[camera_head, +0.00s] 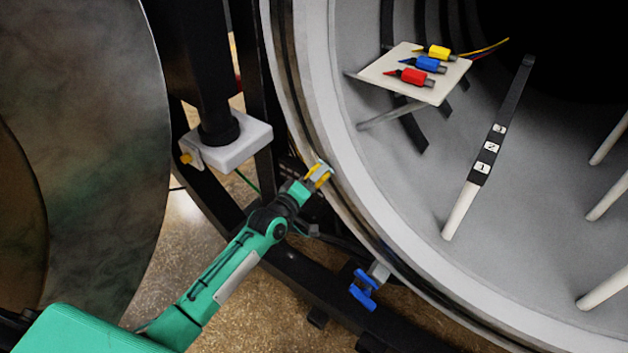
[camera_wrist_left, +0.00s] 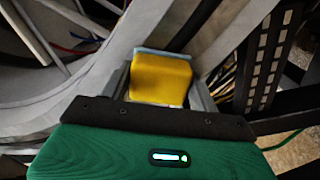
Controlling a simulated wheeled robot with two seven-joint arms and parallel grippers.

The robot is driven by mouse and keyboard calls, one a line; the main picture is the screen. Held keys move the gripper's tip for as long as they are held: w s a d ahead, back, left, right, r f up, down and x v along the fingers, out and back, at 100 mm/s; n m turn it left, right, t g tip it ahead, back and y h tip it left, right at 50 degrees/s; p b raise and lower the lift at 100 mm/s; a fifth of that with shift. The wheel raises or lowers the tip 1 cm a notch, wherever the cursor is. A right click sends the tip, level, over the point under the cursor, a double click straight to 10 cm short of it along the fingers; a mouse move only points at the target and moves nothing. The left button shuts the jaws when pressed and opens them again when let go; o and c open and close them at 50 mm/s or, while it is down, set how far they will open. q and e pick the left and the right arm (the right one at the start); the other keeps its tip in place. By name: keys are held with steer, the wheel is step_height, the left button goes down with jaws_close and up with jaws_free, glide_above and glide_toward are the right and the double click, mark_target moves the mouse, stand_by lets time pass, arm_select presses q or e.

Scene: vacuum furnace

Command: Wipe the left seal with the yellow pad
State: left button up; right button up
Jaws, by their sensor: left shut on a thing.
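My left gripper (camera_head: 318,174) is shut on the yellow pad (camera_head: 319,177) at the left edge of the round furnace opening. In the left wrist view the pad (camera_wrist_left: 160,80) fills the space between the grey fingers. The left seal (camera_head: 289,60) looks like a dark band curving along the pale rim of the opening. The pad is right at this rim; I cannot tell whether it touches the seal. In the left wrist view a dark strip (camera_wrist_left: 193,25) runs just beyond the pad. My right gripper is not in view.
Inside the chamber, a white shelf (camera_head: 383,73) holds yellow, blue and red connectors. A black numbered bar (camera_head: 500,122) lies right of it. A white box (camera_head: 228,142) stands left of the rim. A blue-handled valve (camera_head: 363,288) sits below. The large door (camera_head: 100,130) is at left.

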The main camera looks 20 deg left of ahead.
mark_target(312, 147)
arm_select(q)
steer(key=shift+w+a+r+p, duration=0.1)
steer(key=shift+a+r+p, duration=0.35)
steer(key=shift+r+p, duration=0.3)
steer(key=shift+w+a+r+p, duration=0.1)
steer(key=shift+a+r+p, duration=0.35)
steer(key=shift+r, duration=0.5)
steer(key=shift+w+a+r+p, duration=0.15)
steer(key=shift+a+r+p, duration=0.2)
steer(key=shift+r, duration=0.25)
steer(key=shift+w+a+r+p, duration=0.15)
steer(key=shift+a+r+p, duration=0.15)
steer(key=shift+r+p, duration=0.2)
steer(key=shift+w+a+r+p, duration=0.15)
steer(key=shift+a+r+p, duration=0.2)
steer(key=shift+r, duration=0.3)
steer(key=shift+s+d+f+b, duration=0.2)
steer(key=shift+d+f+b, duration=0.4)
steer(key=shift+f, duration=0.55)
steer(key=shift+s+d+f+b, duration=0.35)
steer(key=shift+d+f, duration=0.35)
steer(key=shift+f, duration=0.5)
steer(key=shift+s+d+f+b, duration=0.1)
steer(key=shift+d+f+b, duration=0.5)
steer(key=shift+f, duration=0.55)
steer(key=shift+s+r, duration=0.1)
steer(key=shift+p+v, duration=1.25)
steer(key=shift+v, duration=1.65)
